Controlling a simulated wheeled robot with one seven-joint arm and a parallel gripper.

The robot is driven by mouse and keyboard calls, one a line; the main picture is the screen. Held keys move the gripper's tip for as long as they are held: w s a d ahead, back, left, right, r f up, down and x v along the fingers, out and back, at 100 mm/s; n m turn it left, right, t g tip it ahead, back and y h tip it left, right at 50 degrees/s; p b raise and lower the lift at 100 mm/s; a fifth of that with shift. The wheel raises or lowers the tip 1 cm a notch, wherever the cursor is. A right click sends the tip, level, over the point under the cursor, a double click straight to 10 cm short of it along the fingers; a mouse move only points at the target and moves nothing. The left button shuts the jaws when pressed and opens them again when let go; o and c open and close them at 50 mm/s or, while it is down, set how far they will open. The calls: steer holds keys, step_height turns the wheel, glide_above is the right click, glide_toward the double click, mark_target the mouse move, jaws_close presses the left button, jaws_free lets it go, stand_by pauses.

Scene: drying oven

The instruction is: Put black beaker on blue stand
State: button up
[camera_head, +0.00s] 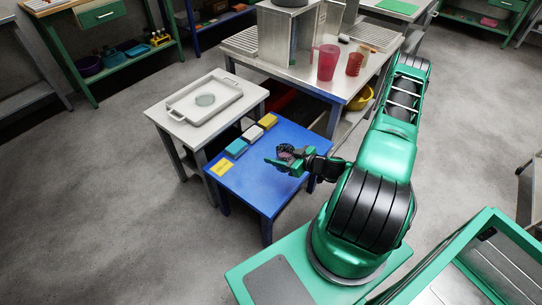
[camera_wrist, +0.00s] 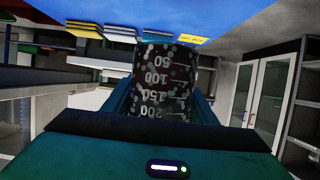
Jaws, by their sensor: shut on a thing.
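My gripper (camera_head: 284,163) is over the blue stand (camera_head: 262,193), near its right side in the head view. It is shut on the black beaker (camera_head: 285,150), which is mostly hidden by the jaws there. The blue stand's top (camera_wrist: 250,25) fills the top of the wrist view. I cannot tell whether the beaker touches the stand.
Blue, white and yellow blocks (camera_head: 252,133) line the stand's back-left edge, with a yellow label (camera_head: 220,166) at the left corner. A table with a white tray (camera_head: 178,109) is to the left. Behind, a metal table holds red beakers (camera_head: 327,62). The stand's front is clear.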

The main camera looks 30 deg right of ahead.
steer(key=shift+s+d+f, duration=0.1)
steer(key=shift+s+f, duration=0.05)
steer(key=shift+f, duration=0.05)
steer(key=w+d+f, duration=0.1)
steer(key=w+f, duration=0.1)
steer(key=w, duration=0.1)
steer(key=w+d+f, duration=0.1)
steer(key=w+f, duration=0.1)
steer(key=w, duration=0.2)
steer(key=w+d+f, duration=0.2)
steer(key=w+f, duration=0.1)
steer(key=shift+w, duration=0.3)
steer(key=shift+f, duration=2.05)
steer(key=o, duration=1.2)
steer(key=shift+f, duration=0.1)
